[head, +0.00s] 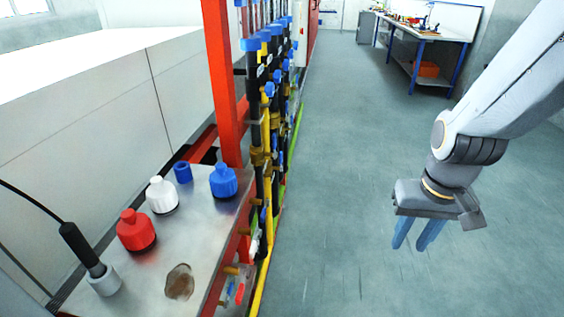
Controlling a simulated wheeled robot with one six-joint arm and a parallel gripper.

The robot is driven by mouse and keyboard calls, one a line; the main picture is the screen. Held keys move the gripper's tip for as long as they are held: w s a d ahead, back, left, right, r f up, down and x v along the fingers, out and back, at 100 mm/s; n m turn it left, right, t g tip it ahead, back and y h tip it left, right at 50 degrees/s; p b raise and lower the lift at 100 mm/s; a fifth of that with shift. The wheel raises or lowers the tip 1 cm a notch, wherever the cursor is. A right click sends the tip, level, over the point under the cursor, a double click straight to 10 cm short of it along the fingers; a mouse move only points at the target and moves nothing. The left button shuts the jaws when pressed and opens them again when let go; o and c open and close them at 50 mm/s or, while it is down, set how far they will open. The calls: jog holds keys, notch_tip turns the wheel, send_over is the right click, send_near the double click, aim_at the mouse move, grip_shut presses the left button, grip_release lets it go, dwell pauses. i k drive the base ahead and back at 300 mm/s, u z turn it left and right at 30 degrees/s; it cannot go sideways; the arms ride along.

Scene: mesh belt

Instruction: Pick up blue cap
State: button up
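A blue cap-like piece (223,181) with a ribbed, bottle-shaped form stands upright on the metal tabletop (205,220), near its right edge. A smaller blue cylinder (183,172) with a dark top opening stands just to its left. Which of the two is the blue cap I cannot tell for certain. My gripper (410,247) is at the right, over the floor and well apart from the tabletop. Its two blue fingers point down with a gap between them, and nothing shows between them.
A white piece (162,196) and a red piece (135,231) of similar shape stand left of the blue ones. A black probe (82,250) stands in a grey holder. A red post (222,85) and pipes with valves (265,110) rise close behind. The floor (340,210) between is clear.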

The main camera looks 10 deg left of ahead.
aim_at(223, 181)
jog(key=z, duration=0.3)
jog(key=i, duration=2.7)
jog(key=u, duration=4.3)
